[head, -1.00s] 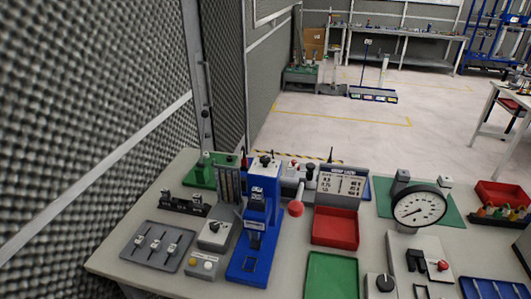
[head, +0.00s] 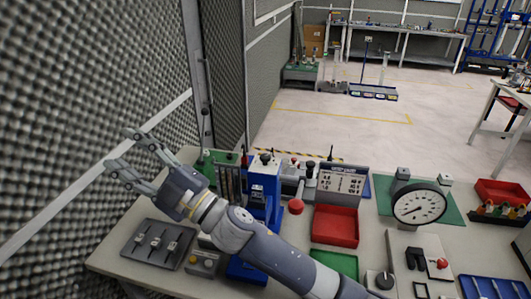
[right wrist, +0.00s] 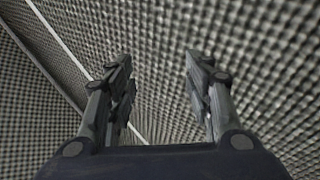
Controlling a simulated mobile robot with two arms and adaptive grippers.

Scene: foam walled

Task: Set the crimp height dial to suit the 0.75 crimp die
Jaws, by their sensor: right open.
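My right gripper (head: 122,150) is open and empty, raised in front of the foam wall, above and left of the bench. It also shows open in the right wrist view (right wrist: 160,62), with only foam between its fingers. My right forearm crosses in front of the blue crimp press (head: 264,185) and hides most of its lower part. The grey box with a black dial beside the press is now hidden behind my arm. Another black dial (head: 384,280) sits on a pale box at the front. A chart board (head: 341,180) stands behind the red bin; its text is too small to read. My left gripper is not in view.
A two-button box (head: 189,267) is near my forearm. A red bin (head: 335,238), a green tray (head: 347,264) and a round gauge (head: 419,204) stand to the right. Foam wall borders the left.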

